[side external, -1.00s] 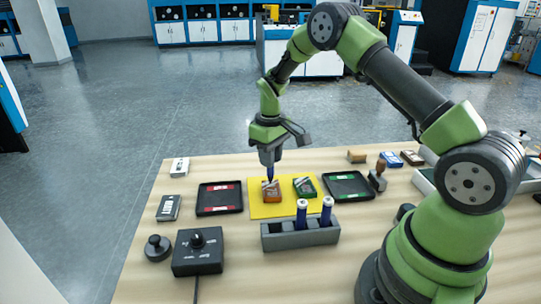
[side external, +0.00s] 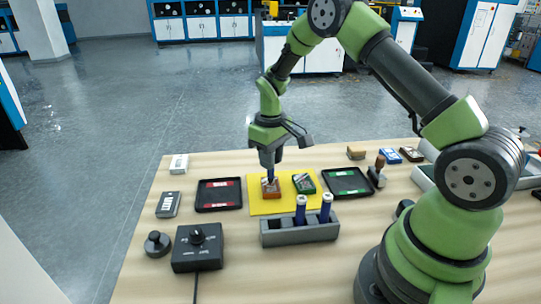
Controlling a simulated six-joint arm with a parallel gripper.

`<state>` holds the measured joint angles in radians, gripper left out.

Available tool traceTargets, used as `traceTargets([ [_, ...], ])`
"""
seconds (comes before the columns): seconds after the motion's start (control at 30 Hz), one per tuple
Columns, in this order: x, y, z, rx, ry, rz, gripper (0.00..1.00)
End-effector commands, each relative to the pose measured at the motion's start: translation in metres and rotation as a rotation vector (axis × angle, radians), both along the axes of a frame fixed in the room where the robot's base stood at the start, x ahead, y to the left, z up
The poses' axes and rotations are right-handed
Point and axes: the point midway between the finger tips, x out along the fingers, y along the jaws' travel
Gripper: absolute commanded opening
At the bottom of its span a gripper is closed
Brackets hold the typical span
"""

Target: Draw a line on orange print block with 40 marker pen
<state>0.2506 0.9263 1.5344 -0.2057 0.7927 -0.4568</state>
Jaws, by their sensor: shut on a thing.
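The orange print block (side external: 271,191) lies on the left part of a yellow mat (side external: 290,209). My gripper (side external: 270,166) is above it, shut on a dark blue marker pen (side external: 270,178) that points down. The pen's tip is at the top of the orange block; whether it touches is too small to tell. The number on the held pen cannot be read. A grey pen holder (side external: 300,236) in front of the mat holds two blue marker pens (side external: 301,208) and (side external: 326,206), standing upright.
A green block (side external: 304,184) lies right of the orange one. Black trays stand left (side external: 218,206) and right (side external: 347,191) of the mat. A stamp (side external: 378,170), a black control box (side external: 198,250) and a black knob (side external: 157,244) are nearby. Small boxes lie along the back right.

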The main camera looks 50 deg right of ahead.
Motion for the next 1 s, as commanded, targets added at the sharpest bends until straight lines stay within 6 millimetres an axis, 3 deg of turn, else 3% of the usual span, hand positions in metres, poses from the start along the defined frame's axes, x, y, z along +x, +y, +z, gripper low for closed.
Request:
traceTargets([
  [1.0, -0.014, 0.015, 0.0, 0.0, 0.0, 0.0, 0.0],
])
